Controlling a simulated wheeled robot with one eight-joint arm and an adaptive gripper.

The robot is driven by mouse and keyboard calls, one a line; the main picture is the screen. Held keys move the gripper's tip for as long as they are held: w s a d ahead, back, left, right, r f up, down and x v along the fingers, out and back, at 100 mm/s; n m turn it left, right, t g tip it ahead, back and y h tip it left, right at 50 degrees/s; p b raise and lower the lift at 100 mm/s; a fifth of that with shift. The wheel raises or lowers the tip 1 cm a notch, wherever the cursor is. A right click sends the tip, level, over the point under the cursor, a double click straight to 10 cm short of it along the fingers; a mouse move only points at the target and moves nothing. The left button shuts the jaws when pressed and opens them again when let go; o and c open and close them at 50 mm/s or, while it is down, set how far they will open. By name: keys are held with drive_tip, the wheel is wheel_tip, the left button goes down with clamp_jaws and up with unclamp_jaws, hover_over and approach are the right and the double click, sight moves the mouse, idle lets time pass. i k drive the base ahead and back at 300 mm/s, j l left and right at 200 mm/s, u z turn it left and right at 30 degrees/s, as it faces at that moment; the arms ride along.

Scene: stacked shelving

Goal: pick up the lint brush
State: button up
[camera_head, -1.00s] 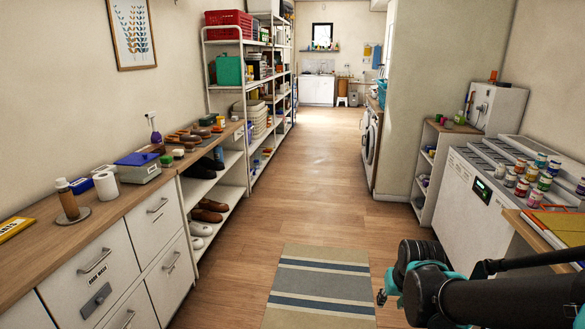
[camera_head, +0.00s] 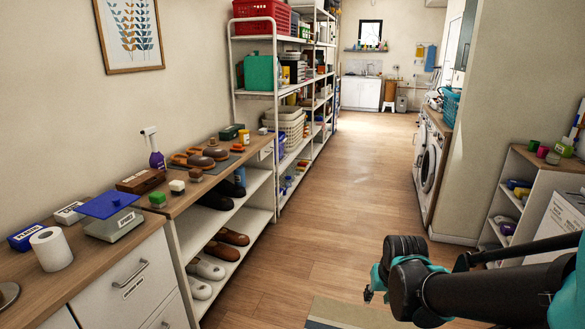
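I cannot pick out the lint brush for certain. Several small items stand on the wooden counter at the left, among them a green-topped block (camera_head: 157,199), a cream-topped block (camera_head: 177,187) and a small brown block (camera_head: 196,175), which could be brushes. My gripper (camera_head: 373,287) is at the lower right, dark with teal parts, over the floor and well away from the counter. Nothing shows in it, but its fingers are too small and partly hidden to tell whether they are open.
A blue-topped scale (camera_head: 112,226), a white roll (camera_head: 50,249) and a purple spray bottle (camera_head: 156,158) also stand on the counter. Shoes (camera_head: 228,237) fill the shelves below. Tall shelving (camera_head: 257,95) stands beyond. The wooden floor aisle (camera_head: 340,190) is clear; a washing machine (camera_head: 430,165) stands right.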

sight(236, 147)
drive_tip(key=i+u, duration=0.2)
drive_tip(key=i, duration=0.8)
drive_tip(key=i+l+u, duration=0.2)
drive_tip(key=i, duration=0.75)
